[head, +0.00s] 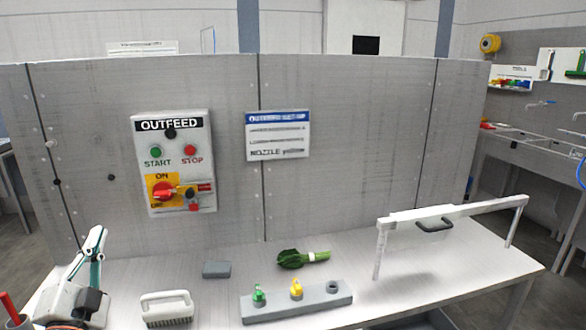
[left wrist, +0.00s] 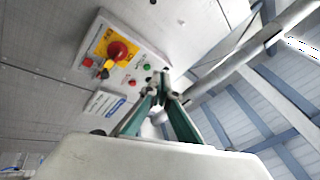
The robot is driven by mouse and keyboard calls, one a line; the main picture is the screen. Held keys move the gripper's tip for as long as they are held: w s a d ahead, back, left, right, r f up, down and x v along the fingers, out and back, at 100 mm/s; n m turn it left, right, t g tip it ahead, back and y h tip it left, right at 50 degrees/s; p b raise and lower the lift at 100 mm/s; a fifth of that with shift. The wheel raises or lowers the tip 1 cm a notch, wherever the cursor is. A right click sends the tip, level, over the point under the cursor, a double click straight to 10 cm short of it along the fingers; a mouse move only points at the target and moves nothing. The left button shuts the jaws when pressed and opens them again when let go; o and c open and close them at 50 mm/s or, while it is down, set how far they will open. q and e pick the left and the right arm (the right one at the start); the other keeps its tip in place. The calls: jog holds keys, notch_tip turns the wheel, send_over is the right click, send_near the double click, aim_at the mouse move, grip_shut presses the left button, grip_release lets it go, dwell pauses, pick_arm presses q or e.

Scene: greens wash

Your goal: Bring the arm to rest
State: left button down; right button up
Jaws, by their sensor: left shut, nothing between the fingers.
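My left gripper (head: 97,232) is at the lower left of the head view, raised above the table with its fingers pointing up. Its fingertips are together with nothing between them. In the left wrist view the closed green-and-grey fingers (left wrist: 160,80) point toward the ceiling, with the OUTFEED panel (left wrist: 122,58) to their left. The gripper touches nothing that I can see. My right gripper is in neither view.
The white table (head: 210,300) carries a brush (head: 166,309), a grey block (head: 216,269), a bundle of greens (head: 302,258), and a grey rack (head: 275,308) with nozzles. A white frame (head: 450,211) stands at right. The OUTFEED panel (head: 205,137) is on the back wall.

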pick_arm(q)
jog(key=s+f+n+g+y, duration=0.15)
jog(key=s+f+g, duration=0.25)
jog(key=f, duration=0.5)
jog(key=s+f+n+g, duration=0.2)
jog(key=s+f+g, duration=0.2)
jog(key=f, duration=0.5)
jog(key=s+d+f+g, duration=0.2)
jog(key=s+f+g, duration=0.1)
jog(key=s+f, duration=0.45)
jog(key=s+d+f+g, duration=0.2)
jog(key=s+f+g, duration=0.2)
jog(key=s+f, duration=0.3)
jog(key=d+f+n+t+h, duration=0.2)
jog(key=d+f+h, duration=0.6)
jog(key=d+f, duration=0.4)
jog(key=d+t, duration=0.1)
jog(key=d, duration=0.3)
jog(key=shift+w+f+t, duration=0.2)
jog(key=shift+w+t, duration=0.1)
